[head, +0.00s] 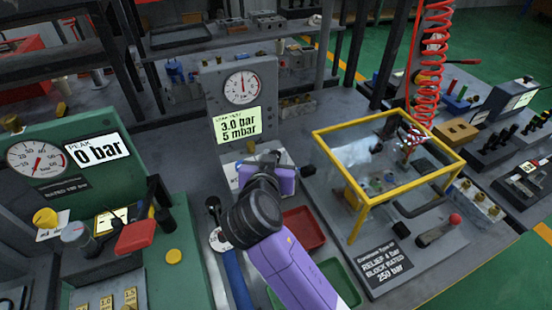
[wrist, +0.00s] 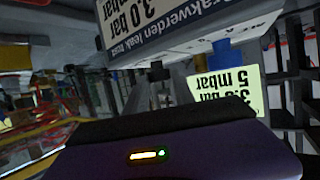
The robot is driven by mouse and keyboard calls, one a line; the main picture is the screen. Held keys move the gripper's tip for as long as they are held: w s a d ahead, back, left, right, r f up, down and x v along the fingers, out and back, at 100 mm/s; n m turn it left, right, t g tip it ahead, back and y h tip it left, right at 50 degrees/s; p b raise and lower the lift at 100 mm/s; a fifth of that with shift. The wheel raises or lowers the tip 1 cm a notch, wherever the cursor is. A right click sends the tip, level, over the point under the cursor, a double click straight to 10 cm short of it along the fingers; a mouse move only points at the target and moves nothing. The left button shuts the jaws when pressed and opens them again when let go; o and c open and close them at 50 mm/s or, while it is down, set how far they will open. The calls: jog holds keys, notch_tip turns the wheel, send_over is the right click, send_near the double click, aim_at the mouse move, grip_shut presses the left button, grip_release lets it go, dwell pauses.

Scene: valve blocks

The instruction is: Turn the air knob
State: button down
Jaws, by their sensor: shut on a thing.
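The grey leak tester (head: 210,85) stands at the back centre in the head view, with a round dial (head: 241,88) and a lit screen (head: 238,125) reading 3.0 bar and 5 mbar. The screen also shows upside down in the wrist view (wrist: 228,90). My gripper (head: 264,162) is at the lower front of the tester, just below the screen. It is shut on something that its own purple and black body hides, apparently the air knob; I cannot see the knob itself. A labelled plate (wrist: 190,30) and a blue part (wrist: 228,52) show beyond the gripper in the wrist view.
A yellow-framed clear guard (head: 385,150) stands to the right. A green pressure unit (head: 75,160) with a red lever (head: 136,236) stands to the left. A red tray (head: 304,228) and a green tray (head: 338,278) lie beside my arm. A red coiled hose (head: 428,65) hangs at the right.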

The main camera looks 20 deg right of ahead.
jog(key=shift+w+a+m+g+h, duration=0.1)
jog(key=shift+m+g+h, duration=0.3)
jog(key=shift+m+h, duration=0.15)
jog(key=shift+m+b, duration=0.25)
jog(key=shift+b, duration=0.05)
jog(key=c, duration=1.1)
grip_release()
jog(key=shift+o, duration=0.2)
jog(key=v, duration=0.7)
jog(key=shift+s+a, duration=0.2)
jog(key=shift+a, duration=0.1)
jog(key=shift+r, duration=0.1)
